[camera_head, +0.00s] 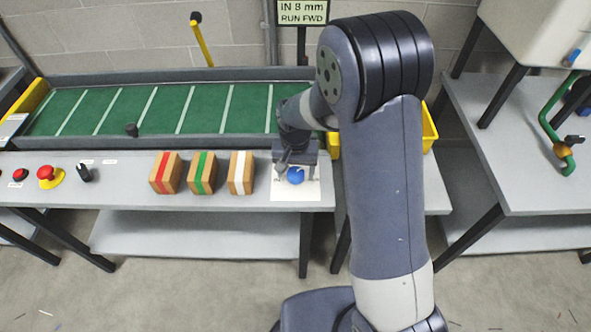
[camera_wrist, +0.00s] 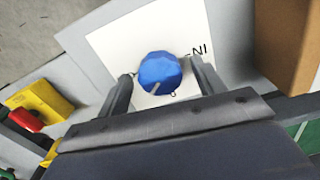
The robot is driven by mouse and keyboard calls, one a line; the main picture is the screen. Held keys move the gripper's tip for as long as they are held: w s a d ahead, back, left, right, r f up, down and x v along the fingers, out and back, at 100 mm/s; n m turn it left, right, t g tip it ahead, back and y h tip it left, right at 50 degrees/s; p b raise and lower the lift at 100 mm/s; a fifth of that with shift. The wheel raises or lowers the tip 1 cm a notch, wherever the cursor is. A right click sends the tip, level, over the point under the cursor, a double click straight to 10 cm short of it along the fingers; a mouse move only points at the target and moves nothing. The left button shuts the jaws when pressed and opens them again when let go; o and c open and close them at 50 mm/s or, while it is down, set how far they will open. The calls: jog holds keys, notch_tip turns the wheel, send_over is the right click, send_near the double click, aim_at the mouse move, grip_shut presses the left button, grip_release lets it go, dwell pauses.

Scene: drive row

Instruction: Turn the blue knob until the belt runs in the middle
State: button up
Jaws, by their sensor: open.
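The blue knob (camera_head: 295,175) sits on a white label plate (camera_head: 283,192) at the right end of the grey bench. In the wrist view the blue knob (camera_wrist: 159,73) is faceted with a pale pointer line toward the bottom left, and part of the plate's lettering shows. My gripper (camera_head: 290,162) is just above the knob. Its two fingers stand open on either side of the knob in the wrist view (camera_wrist: 157,82); I cannot tell whether they touch it. The green belt (camera_head: 150,110) with white cross stripes lies behind; my arm hides its right end. The sign (camera_head: 301,15) reads "IN 8 mm RUN FWD".
Three boxes with red (camera_head: 166,173), green (camera_head: 202,173) and white (camera_head: 241,173) bands stand left of the knob. A red button (camera_head: 46,173) and black switch (camera_head: 84,172) are farther left. A yellow bin (camera_head: 430,130) is partly behind my arm. Another bench (camera_head: 500,140) stands right.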

aim_at(296, 173)
notch_tip(296, 173, up, 11)
dwell(0.7)
jog(key=shift+f, duration=0.15)
notch_tip(296, 173, down, 11)
jog(key=shift+r, duration=0.1)
dwell(0.3)
dwell(0.5)
